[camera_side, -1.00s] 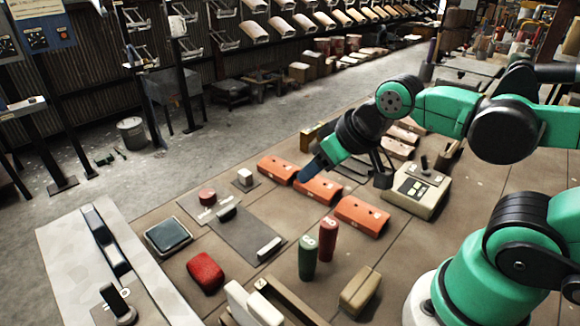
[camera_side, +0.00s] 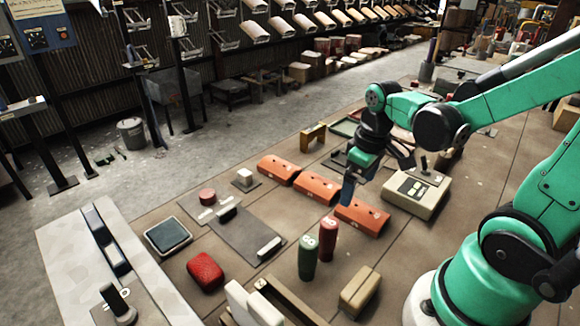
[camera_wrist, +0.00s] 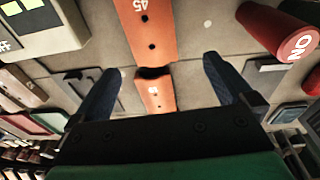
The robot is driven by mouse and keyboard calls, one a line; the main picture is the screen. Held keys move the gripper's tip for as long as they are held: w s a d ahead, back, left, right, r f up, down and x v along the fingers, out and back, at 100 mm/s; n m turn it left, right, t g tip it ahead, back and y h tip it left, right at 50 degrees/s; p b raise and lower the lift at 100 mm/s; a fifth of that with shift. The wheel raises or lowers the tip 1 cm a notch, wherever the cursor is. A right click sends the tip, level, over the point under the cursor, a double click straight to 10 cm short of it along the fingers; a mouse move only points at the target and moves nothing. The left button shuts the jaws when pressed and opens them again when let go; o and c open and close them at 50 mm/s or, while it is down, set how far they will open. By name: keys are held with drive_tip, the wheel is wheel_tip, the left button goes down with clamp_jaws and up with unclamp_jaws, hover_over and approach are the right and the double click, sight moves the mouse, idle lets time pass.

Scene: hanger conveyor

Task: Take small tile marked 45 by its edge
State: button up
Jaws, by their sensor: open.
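The orange tile marked 45 shows at the top of the wrist view (camera_wrist: 148,32), its far end cut off by the frame. It appears to be the rightmost of three orange tiles in the side view (camera_side: 365,217). My gripper (camera_wrist: 162,66) is open and empty, its two dark blue fingers spread wide to either side of the tile row. In the side view, one blue finger of my gripper (camera_side: 347,192) hangs near the left end of the rightmost tile, apparently above it; the other finger is hard to make out.
The middle orange tile (camera_side: 316,188) lies left of it. A beige control box (camera_side: 418,196) stands behind, to the right. A red cylinder (camera_side: 327,242) and a green one (camera_side: 308,258) stand upright in front. A dark flat plate (camera_side: 246,235) lies to the left.

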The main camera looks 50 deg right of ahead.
sight(363, 209)
drive_tip(key=shift+s+d+f+g, duration=0.55)
drive_tip(key=shift+d+f+g, duration=0.05)
drive_tip(key=shift+d+f, duration=0.1)
drive_tip(key=shift+f, duration=2.8)
drive_tip(key=c, duration=1.2)
